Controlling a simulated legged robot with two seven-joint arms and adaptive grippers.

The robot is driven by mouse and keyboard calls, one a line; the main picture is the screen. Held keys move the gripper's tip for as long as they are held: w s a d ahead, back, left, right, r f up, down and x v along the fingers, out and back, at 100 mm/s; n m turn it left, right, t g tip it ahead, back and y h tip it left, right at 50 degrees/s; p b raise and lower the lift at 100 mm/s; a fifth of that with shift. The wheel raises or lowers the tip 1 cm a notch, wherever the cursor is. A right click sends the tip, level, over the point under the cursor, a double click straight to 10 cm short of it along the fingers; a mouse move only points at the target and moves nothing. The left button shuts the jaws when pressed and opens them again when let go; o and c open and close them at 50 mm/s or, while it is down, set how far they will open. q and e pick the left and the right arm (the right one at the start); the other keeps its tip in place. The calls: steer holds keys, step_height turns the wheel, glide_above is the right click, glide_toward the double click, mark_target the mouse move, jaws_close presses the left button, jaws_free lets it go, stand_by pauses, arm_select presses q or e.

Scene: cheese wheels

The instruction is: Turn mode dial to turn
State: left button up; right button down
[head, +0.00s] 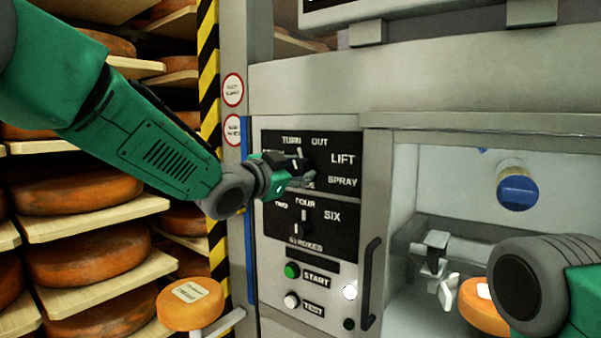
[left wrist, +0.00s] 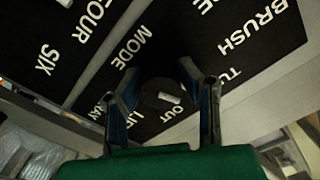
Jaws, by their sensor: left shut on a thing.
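The mode dial (left wrist: 168,97) is a dark round knob with a white mark, on the upper black panel (head: 335,150) labelled TURN, OUT, LIFT and SPRAY. My left gripper (head: 288,174) reaches the panel from the left and partly covers the dial in the head view. In the left wrist view its two fingers (left wrist: 160,100) stand on either side of the dial, shut on it. The white mark points toward the side of the TURN and OUT labels; I cannot tell exactly which one.
Below is the stroke dial panel (head: 335,228), then a green START button (head: 291,270) and a white TEST button (head: 291,300). A dark handle (head: 370,283) stands right of them. Cheese shelves (head: 95,215) fill the left. An open bay (head: 455,205) is at right.

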arm_select(q)
steer(key=o, duration=0.9)
steer(key=shift+s+f, duration=0.1)
steer(key=shift+f, duration=0.2)
steer(key=shift+o, duration=1.1)
steer(key=shift+s+r, duration=0.1)
steer(key=shift+s+a+r, duration=0.1)
steer(key=shift+r, duration=0.05)
arm_select(e)
steer(key=shift+s+a+r, duration=0.1)
steer(key=shift+s+a, duration=0.05)
steer(key=shift+s, duration=0.05)
arm_select(q)
steer(key=shift+a, duration=0.1)
arm_select(e)
steer(key=shift+s, duration=0.1)
arm_select(q)
steer(key=v, duration=1.2)
